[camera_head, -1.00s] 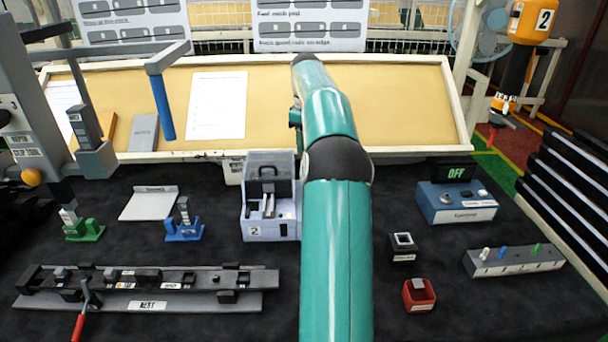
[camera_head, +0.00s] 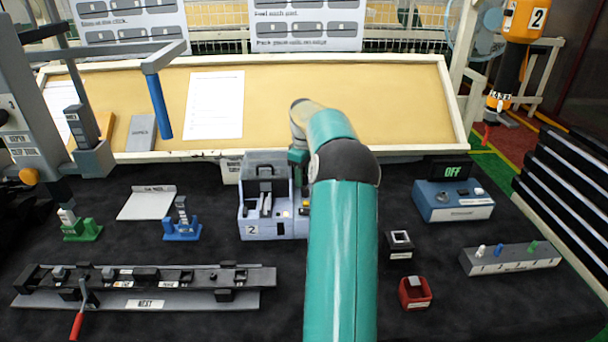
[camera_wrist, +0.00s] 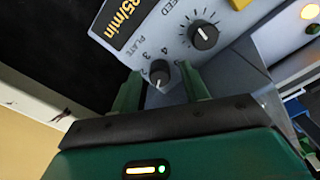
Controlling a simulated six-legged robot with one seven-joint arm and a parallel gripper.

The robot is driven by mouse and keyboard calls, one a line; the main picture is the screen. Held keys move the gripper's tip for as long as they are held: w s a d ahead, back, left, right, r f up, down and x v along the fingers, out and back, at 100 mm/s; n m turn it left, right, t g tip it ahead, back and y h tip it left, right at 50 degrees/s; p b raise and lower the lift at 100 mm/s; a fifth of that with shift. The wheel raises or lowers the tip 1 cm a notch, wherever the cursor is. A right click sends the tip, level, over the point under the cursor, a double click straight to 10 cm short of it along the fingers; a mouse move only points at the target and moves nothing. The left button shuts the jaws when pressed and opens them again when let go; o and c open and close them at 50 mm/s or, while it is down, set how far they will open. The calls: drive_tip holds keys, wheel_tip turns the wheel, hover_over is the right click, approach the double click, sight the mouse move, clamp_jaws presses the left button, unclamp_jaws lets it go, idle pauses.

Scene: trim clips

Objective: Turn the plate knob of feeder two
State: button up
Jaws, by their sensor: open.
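Feeder two (camera_head: 252,229), a pale box with a "2" label, stands at mid-table in the head view; my arm covers its right side. In the wrist view its sloped panel (camera_wrist: 178,48) carries the small dark plate knob (camera_wrist: 159,68), marked "PLATE" with numbers around it. The knob has a pale pointer line. My gripper (camera_wrist: 161,82) is open, with one green finger on each side of the plate knob in the picture. I cannot tell whether the fingers touch it. My gripper's fingers cannot be made out in the head view.
A larger speed knob (camera_wrist: 204,37) sits close by, up and right of the plate knob, beside a yellow-lit display (camera_wrist: 121,19). A blue box reading "OFF" (camera_head: 453,205) stands right of the feeder. A long clip rail (camera_head: 140,300) lies front left.

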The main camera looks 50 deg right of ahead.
clamp_jaws()
drive_tip(key=shift+m, duration=0.3)
drive_tip(key=m, duration=0.4)
drive_tip(key=shift+w, duration=0.1)
drive_tip(key=m, duration=0.5)
drive_tip(key=shift+m, duration=0.4)
drive_tip(key=m, duration=1.3)
drive_tip(key=shift+d, duration=0.1)
drive_tip(key=shift+m, duration=0.3)
